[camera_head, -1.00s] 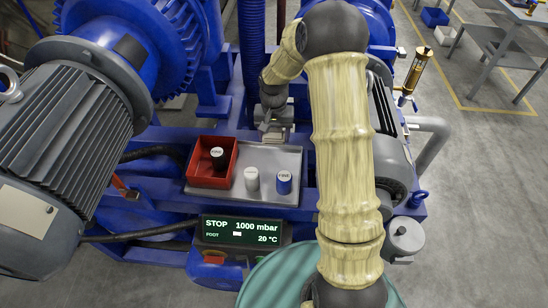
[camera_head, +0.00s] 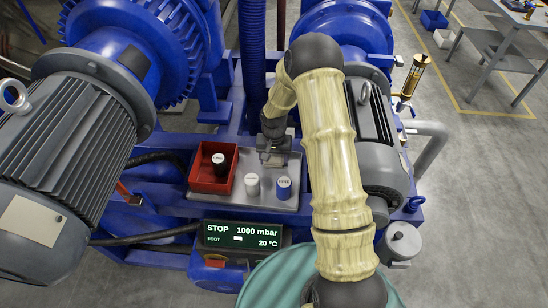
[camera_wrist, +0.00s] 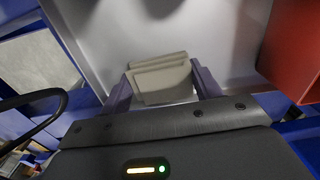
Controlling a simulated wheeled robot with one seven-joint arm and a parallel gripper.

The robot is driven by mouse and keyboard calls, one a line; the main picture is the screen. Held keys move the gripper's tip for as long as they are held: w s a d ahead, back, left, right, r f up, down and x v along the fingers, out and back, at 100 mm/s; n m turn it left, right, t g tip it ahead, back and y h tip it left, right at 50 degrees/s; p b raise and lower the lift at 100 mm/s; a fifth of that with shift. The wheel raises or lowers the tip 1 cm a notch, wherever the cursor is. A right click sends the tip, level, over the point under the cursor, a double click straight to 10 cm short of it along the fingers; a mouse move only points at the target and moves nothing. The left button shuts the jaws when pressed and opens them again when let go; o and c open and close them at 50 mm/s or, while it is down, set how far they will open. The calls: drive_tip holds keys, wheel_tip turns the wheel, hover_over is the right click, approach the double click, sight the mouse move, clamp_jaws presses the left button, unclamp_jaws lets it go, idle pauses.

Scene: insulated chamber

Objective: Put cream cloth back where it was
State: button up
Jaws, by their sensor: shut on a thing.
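The cream cloth (camera_wrist: 160,80) is a small folded, layered pad between the two fingers of my gripper (camera_wrist: 163,90) in the wrist view. My gripper is shut on it. In the head view my gripper (camera_head: 275,157) points down at the back part of the grey metal tray (camera_head: 232,199). The cloth shows there only as a small pale patch at the fingertips. I cannot tell whether the cloth touches the tray.
A red bin (camera_head: 203,183) with a black-bodied, white-capped container (camera_head: 219,165) stands on the tray's left. A white container (camera_head: 252,185) and a blue one (camera_head: 284,188) stand on the tray's front part. Blue pumps and grey motors (camera_head: 80,130) crowd both sides.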

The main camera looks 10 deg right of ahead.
sight(274, 158)
drive_tip(key=shift+f, duration=0.2)
drive_tip(key=shift+f, duration=0.2)
drive_tip(key=o, duration=1)
drive_tip(key=shift+r, duration=0.1)
drive_tip(key=shift+o, duration=0.2)
wheel_tip(274, 158, up, 12)
drive_tip(key=b, duration=0.3)
drive_tip(key=shift+r, duration=0.15)
